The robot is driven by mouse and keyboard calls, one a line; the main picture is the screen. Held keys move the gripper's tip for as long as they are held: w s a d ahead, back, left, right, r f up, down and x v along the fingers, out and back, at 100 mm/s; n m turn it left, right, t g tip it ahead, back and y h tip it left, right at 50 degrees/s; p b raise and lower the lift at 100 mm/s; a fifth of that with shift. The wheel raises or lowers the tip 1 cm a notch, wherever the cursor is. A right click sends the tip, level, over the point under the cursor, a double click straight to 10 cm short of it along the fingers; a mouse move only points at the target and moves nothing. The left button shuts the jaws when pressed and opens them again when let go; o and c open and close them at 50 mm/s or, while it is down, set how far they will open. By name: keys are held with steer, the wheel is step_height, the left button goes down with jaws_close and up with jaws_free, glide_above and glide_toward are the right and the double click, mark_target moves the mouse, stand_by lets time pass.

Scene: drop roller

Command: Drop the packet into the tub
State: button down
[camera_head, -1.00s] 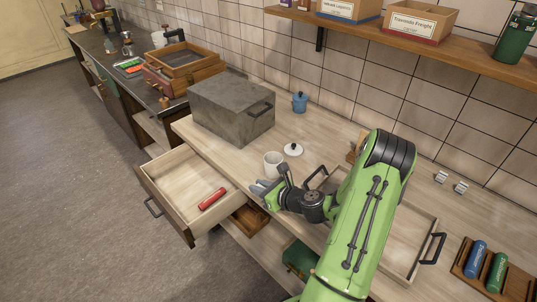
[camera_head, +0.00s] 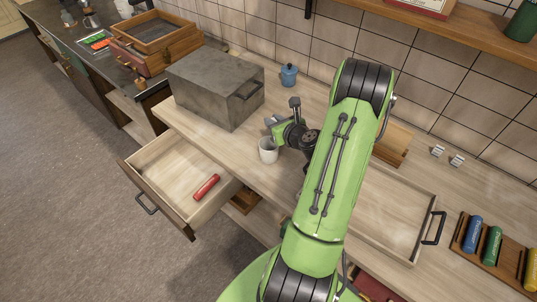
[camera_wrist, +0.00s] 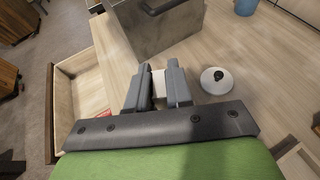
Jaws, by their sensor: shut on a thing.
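The white, open-topped round tub (camera_head: 268,150) stands upright on the counter in the head view. My gripper (camera_head: 273,122) is just above and behind its rim in that picture. In the wrist view my gripper (camera_wrist: 159,88) has its two grey fingers close together on a small pale packet (camera_wrist: 158,82), mostly hidden between them.
A grey box (camera_head: 215,88) and a blue lidded pot (camera_head: 288,75) stand behind. An open drawer (camera_head: 160,165) holding a red tube (camera_head: 206,186) juts out at left. A shallow wooden tray (camera_head: 395,215) lies right of my arm.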

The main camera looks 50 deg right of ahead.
step_height(320, 180, down, 3)
steer(key=shift+f+b, duration=0.15)
steer(key=shift+b, duration=0.85)
steer(key=shift+r, duration=0.2)
steer(key=c, duration=0.9)
jaws_free()
steer(key=shift+c, duration=0.2)
steer(key=b+v, duration=0.7)
steer(key=v, duration=0.8)
steer(key=shift+s+r+b, duration=0.15)
steer(key=shift+s+b, duration=0.15)
